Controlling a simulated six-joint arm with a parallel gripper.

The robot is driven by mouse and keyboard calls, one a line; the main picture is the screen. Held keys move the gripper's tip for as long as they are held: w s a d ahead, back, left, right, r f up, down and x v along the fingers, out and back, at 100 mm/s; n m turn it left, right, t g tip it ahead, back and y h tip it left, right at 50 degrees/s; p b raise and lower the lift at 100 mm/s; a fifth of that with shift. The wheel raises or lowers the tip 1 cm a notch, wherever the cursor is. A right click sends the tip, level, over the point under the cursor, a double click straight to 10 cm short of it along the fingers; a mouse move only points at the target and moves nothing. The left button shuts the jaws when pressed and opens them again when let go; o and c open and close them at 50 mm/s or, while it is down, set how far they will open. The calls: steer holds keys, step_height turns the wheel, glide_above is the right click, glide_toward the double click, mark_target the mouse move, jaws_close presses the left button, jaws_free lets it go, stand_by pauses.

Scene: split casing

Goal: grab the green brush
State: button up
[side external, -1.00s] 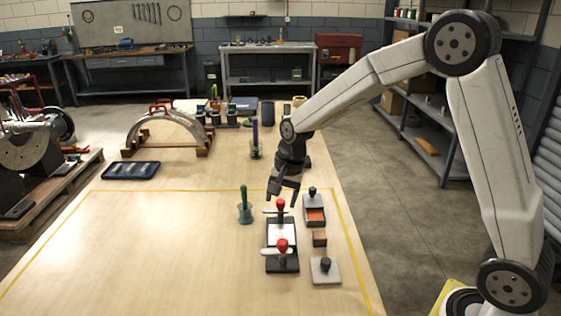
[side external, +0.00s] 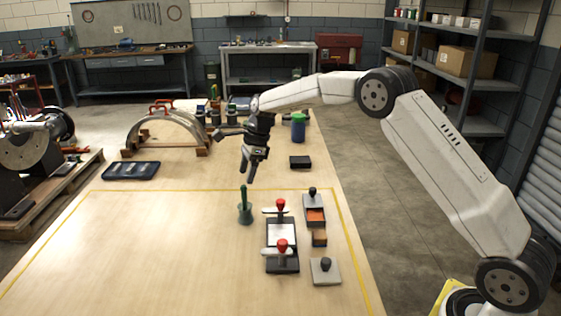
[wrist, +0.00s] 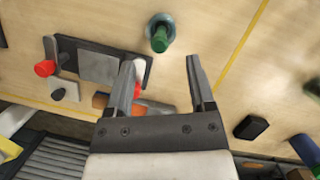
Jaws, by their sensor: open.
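The green brush (side external: 243,196) stands upright in a small grey-green cup (side external: 245,216), left of the fixture with the red-knobbed clamps. In the wrist view the green brush (wrist: 161,40) and its cup (wrist: 158,20) lie just beyond the fingertips, roughly between their lines. My gripper (side external: 249,178) is above and slightly behind the brush in the side view, pointing down and not touching it. In the wrist view my gripper (wrist: 160,63) is open, with nothing between the fingers.
The black clamp fixture (side external: 270,264) with red knobs (side external: 281,245) stands right of the brush. A black block (side external: 300,162) and a blue-green can (side external: 298,128) are farther back. The table left of the brush is clear.

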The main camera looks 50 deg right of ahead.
mark_target(243, 203)
steer(key=shift+x, duration=3.95)
steer(key=shift+d, duration=0.2)
jaws_close()
